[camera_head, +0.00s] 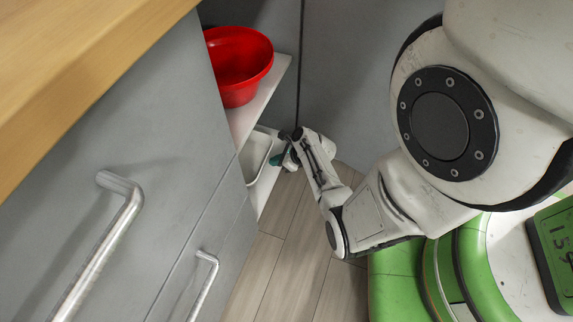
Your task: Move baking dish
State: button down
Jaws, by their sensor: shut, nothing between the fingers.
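A white, shallow rectangular dish (257,157), which looks like the baking dish, sits on the lower white shelf (266,188) inside the grey cabinet. Its left part is hidden by the cabinet front. My gripper (281,160) is at the end of my arm, low down at the right edge of the dish.
A red bowl (238,62) stands on the upper white shelf (262,97) above the dish. Grey cabinet fronts with metal handles (120,215) and a wooden worktop (75,65) fill the left. A grey panel (345,80) is behind. Bare wooden floor (285,270) lies between cabinet and my base.

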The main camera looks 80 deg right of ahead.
jog(key=shift+w+d, duration=0.15)
jog(key=shift+w, duration=0.45)
jog(key=shift+w+r, duration=0.1)
jog(key=shift+w, duration=0.1)
jog(key=w+d, duration=0.1)
jog(key=w, duration=0.5)
jog(key=w+d, duration=0.1)
jog(key=w, duration=0.5)
jog(key=w+d, duration=0.2)
jog(key=w, duration=0.4)
jog(key=shift+w, duration=0.2)
